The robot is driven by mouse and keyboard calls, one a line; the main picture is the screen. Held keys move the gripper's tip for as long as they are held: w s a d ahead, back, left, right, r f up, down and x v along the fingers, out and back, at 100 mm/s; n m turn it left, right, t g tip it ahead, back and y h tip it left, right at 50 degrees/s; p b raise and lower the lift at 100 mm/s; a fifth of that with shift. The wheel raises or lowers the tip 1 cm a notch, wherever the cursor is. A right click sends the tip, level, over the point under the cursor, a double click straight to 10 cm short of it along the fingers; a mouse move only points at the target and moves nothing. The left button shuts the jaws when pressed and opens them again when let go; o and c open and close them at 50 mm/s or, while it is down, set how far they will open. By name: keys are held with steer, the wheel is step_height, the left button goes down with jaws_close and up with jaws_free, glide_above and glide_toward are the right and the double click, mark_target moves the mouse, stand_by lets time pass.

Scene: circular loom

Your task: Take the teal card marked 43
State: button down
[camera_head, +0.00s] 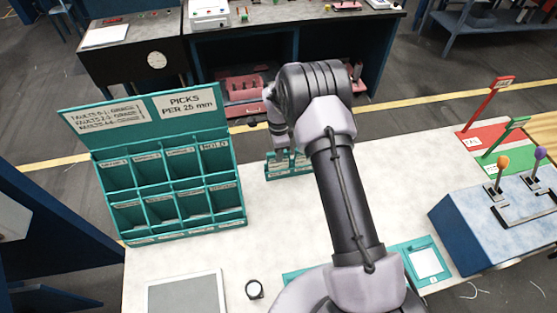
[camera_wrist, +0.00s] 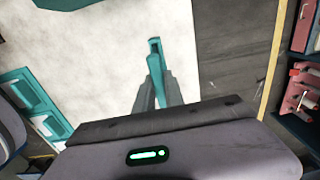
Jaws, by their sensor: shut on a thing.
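My gripper (camera_wrist: 157,80) is shut on a thin teal card (camera_wrist: 155,50), seen nearly edge-on between the two fingertips in the wrist view. The card stands out past the fingertips over the pale tabletop. Its face is turned away, so I cannot read a number on it. In the head view my gripper (camera_head: 279,150) is at the far side of the table, close to a small teal rack (camera_head: 302,170) that my arm partly hides.
A large teal sorting stand (camera_head: 170,235) with labelled compartments is on the left of the white table (camera_head: 262,215). A grey tablet (camera_head: 187,292) and a small black round object (camera_head: 254,289) lie at the front. A blue lever box (camera_head: 460,235) stands at the right.

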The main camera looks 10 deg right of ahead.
steer(key=shift+r+p, duration=1.15)
steer(key=shift+r, duration=2.7)
steer(key=shift+f, duration=0.15)
